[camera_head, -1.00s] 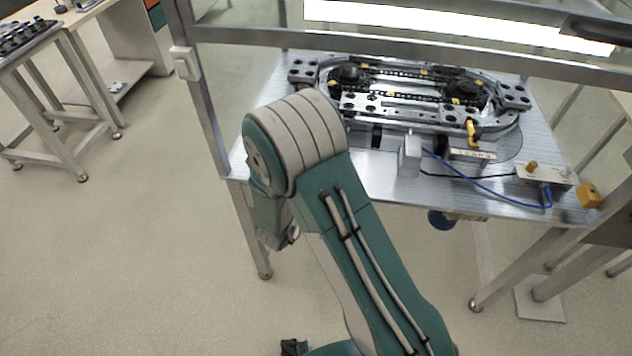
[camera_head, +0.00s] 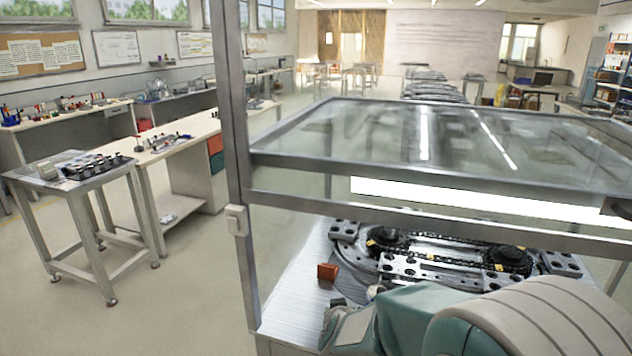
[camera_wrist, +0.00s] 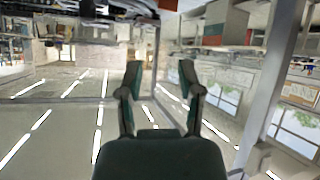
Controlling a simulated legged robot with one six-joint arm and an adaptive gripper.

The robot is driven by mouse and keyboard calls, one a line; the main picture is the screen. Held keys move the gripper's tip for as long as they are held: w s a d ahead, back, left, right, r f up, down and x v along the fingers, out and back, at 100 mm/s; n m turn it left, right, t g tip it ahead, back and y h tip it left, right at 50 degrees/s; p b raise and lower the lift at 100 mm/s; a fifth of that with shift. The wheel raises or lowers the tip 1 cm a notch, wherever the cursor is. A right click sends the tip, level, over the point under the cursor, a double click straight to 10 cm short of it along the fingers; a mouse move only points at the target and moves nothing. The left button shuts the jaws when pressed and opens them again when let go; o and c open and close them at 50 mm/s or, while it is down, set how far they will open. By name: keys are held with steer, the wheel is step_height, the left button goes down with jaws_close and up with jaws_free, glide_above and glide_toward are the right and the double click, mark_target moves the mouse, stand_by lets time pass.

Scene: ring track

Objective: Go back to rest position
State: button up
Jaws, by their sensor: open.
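My gripper (camera_wrist: 160,82) shows in the wrist view with its two fingers apart and nothing between them. The wrist picture is upside down: ceiling lights fill its lower part and the room its upper part. In the head view my grey and teal arm fills the lower right corner, in front of the table; the gripper's fingers cannot be made out there. The ring track (camera_head: 455,258) lies on the metal table (camera_head: 292,305) behind my arm, which hides its near side.
A metal frame post (camera_head: 232,160) and a glass-topped canopy (camera_head: 420,135) enclose the table. A small red-brown block (camera_head: 327,271) is on the table's left side. A small metal stand (camera_head: 75,180) and a long workbench (camera_head: 185,140) are on the left. Floor between stand and post is clear.

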steer(key=s+d+r+g+y, duration=0.2)
steer(key=s+r+y, duration=0.1)
steer(key=s+r, duration=0.65)
steer(key=s+d+g+h, duration=0.1)
steer(key=s+d, duration=0.1)
steer(key=s, duration=0.4)
steer(key=s+d+r+m+g, duration=0.1)
steer(key=s+d, duration=0.2)
steer(key=s, duration=0.3)
steer(key=s+d+r+g+h, duration=0.1)
steer(key=s+d+g, duration=0.1)
steer(key=s, duration=0.4)
steer(key=shift+d+r+h, duration=0.15)
steer(key=shift+d+h, duration=0.15)
steer(key=shift+d, duration=0.35)
